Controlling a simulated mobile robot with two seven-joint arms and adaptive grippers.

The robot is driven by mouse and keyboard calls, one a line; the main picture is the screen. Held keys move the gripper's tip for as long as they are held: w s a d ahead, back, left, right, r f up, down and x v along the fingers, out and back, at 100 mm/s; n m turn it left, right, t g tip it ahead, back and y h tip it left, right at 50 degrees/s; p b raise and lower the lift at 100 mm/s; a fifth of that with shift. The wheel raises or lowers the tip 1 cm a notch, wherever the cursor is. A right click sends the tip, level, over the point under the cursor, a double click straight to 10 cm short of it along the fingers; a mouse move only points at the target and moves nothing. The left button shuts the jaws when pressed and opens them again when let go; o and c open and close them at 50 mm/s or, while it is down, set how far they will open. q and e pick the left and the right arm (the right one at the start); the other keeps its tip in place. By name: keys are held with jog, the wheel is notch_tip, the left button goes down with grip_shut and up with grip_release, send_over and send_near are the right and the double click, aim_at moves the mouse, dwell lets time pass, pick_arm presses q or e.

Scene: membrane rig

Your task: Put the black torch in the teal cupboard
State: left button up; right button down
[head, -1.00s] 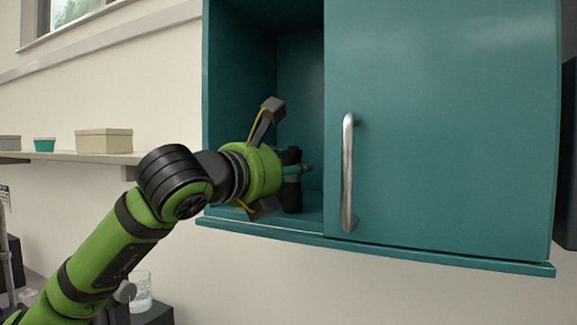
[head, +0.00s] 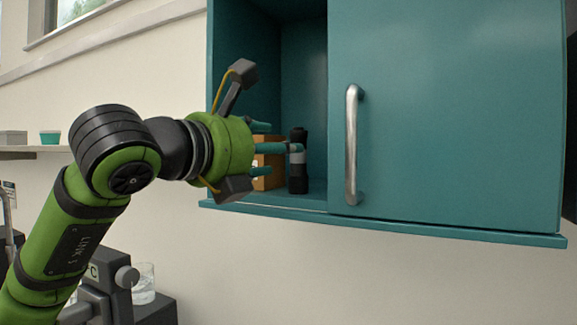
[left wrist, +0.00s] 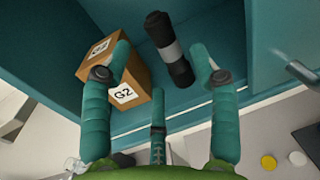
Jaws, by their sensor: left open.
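The black torch (head: 298,172) with a grey band stands upright on the floor of the teal cupboard (head: 450,120), in its open left part. In the left wrist view the torch (left wrist: 158,30) shows beyond the spread fingers. My left gripper (head: 276,148) is open at the cupboard's opening, left of the torch. One teal finger overlaps the torch's band in the head view; I cannot tell whether it touches. In the left wrist view the gripper (left wrist: 160,62) has a clear gap between its fingers and holds nothing. My right gripper is not in view.
A brown cardboard box (head: 268,160) marked G2 stands in the cupboard, left of the torch, close to a finger in the left wrist view (left wrist: 134,78). The cupboard's right part is covered by a door with a metal handle (head: 351,145). A wall shelf (head: 30,153) is at left.

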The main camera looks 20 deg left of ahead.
pick_arm(q)
jog(key=b+v, duration=0.1)
jog(key=v, duration=0.4)
jog(key=shift+s+a+b, duration=0.1)
jog(key=shift+s+b, duration=0.2)
jog(key=shift+b, duration=0.1)
dwell(0.8)
